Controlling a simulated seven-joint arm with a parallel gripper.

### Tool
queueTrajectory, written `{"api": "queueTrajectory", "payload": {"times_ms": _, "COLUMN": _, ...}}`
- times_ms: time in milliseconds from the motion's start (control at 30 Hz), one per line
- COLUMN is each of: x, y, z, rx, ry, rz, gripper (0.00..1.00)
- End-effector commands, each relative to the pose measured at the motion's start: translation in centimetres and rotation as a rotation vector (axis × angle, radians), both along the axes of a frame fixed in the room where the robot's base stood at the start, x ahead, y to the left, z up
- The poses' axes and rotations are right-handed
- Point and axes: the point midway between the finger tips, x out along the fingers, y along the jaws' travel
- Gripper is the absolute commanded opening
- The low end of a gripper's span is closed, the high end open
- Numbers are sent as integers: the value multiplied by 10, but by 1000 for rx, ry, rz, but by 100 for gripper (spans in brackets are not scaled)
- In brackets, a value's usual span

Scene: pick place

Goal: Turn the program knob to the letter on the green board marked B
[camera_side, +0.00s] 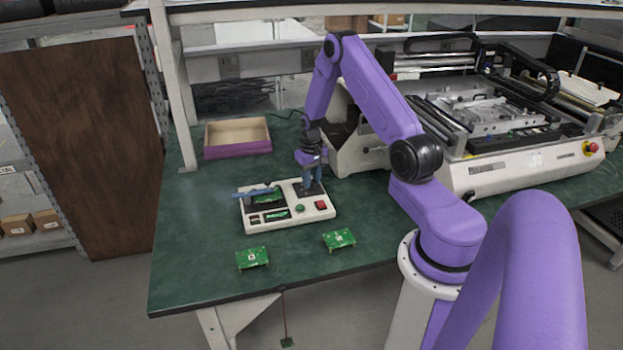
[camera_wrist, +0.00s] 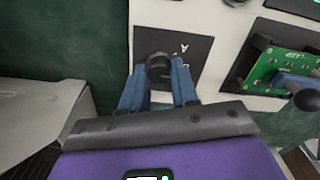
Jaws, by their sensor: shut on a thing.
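The program knob (camera_wrist: 159,66) is a dark round knob on a black square panel (camera_wrist: 146,43) of a white test box (camera_side: 287,219). My gripper (camera_side: 313,187) is over the box's back right part. In the wrist view its two blue fingers (camera_wrist: 160,80) are shut on the knob, one on each side. A white letter, which looks like an A on its side or upside down, is beside the knob; other marks are partly hidden. A green board (camera_side: 268,197) sits in the box's left recess. Two more green boards, left (camera_side: 252,258) and right (camera_side: 339,239), stand on the table; their letters are too small to read.
A blue lever (camera_side: 253,192) lies over the board in the box. A red button (camera_side: 321,205) and a green button (camera_side: 300,208) are on its front. A wooden tray (camera_side: 237,151) stands behind it. A large machine (camera_side: 535,160) fills the right. The left table surface is clear.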

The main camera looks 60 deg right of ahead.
Motion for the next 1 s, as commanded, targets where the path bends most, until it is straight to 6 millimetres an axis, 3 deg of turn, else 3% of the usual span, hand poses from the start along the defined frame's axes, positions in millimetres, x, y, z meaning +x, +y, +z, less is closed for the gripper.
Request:
{"api": "queueTrajectory", "payload": {"times_ms": 500, "x": 0, "y": 0, "z": 1, "rx": 0, "ry": 1, "rz": 21, "gripper": 0}}
{"api": "queueTrajectory", "payload": {"times_ms": 533, "x": 0, "y": 0, "z": 1, "rx": 0, "ry": 1, "rz": 21, "gripper": 35}}
{"api": "queueTrajectory", "payload": {"times_ms": 600, "x": 0, "y": 0, "z": 1, "rx": 0, "ry": 0, "rz": 21, "gripper": 55}}
{"api": "queueTrajectory", "payload": {"times_ms": 1000, "x": 1, "y": 0, "z": 6, "rx": -1, "ry": -2, "rz": 20, "gripper": 55}}
